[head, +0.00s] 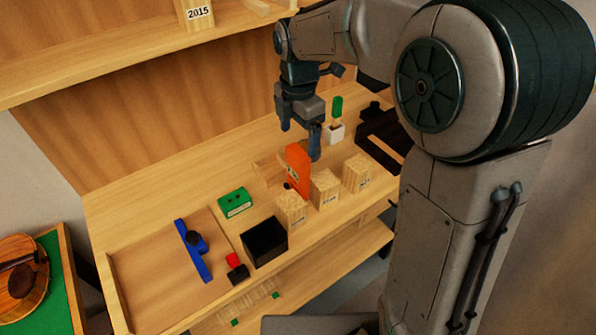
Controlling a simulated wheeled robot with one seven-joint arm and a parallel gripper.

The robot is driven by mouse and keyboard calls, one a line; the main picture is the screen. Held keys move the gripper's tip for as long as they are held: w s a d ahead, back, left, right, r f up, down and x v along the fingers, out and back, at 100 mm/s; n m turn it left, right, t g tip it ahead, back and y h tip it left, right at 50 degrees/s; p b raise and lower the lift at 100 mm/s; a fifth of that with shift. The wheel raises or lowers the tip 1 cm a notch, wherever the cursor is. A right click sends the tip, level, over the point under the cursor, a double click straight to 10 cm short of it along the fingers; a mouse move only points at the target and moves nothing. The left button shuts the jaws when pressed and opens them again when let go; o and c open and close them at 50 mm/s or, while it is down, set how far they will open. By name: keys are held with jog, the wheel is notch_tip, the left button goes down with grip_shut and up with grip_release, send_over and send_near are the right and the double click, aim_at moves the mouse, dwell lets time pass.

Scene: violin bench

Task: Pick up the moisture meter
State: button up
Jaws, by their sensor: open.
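An upright orange device (298,168), which looks like the moisture meter, stands on the wooden bench behind the row of light wooden blocks. A small dark round part shows near its lower left. My gripper (300,138) points down at its top, with the fingers apart. One finger shows just right of the orange device and the other at its upper left. I cannot tell whether either finger touches it. Nothing is seen held.
Several labelled wooden blocks (326,188) stand close in front. A green box (235,203), a black open bin (264,243) and a blue tool (193,251) lie left. A white pot with a green-topped item (336,130) and a black rack (384,138) stand right. A shelf (120,55) overhangs the back.

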aim_at(298, 162)
jog(key=f, duration=0.5)
jog(key=f+p, duration=0.1)
jog(key=f, duration=0.4)
jog(key=shift+w+a+p, duration=0.1)
jog(key=shift+w+p, duration=0.1)
jog(key=shift+p, duration=0.1)
jog(key=c, duration=1.3)
jog(key=shift+r, duration=0.1)
